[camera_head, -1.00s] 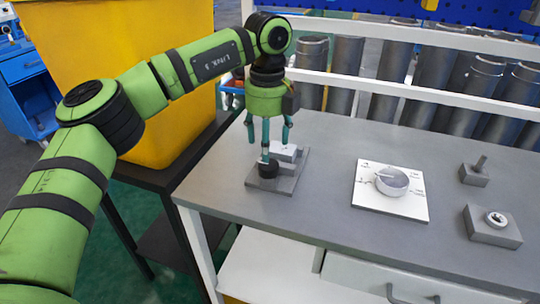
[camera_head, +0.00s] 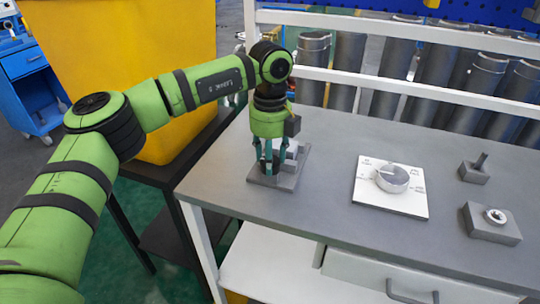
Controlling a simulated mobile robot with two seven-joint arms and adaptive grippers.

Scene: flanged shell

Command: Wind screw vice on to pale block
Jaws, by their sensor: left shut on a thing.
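The screw vice (camera_head: 285,177) is a grey plate with light grey jaws, near the left end of the grey table. My left gripper (camera_head: 267,168) points straight down over it. Its teal fingers are shut on the vice's dark round knob (camera_head: 270,167), which is largely hidden between them. A pale block (camera_head: 292,150) seems to sit at the back of the vice, partly hidden by the gripper; I cannot tell whether the jaws touch it. My right gripper is not in view.
On the table (camera_head: 330,205) to the right are a white dial plate with a round knob (camera_head: 392,179), a grey block with a lever (camera_head: 475,172) and a grey block with a round fitting (camera_head: 492,222). A yellow bin (camera_head: 120,60) stands behind my left arm.

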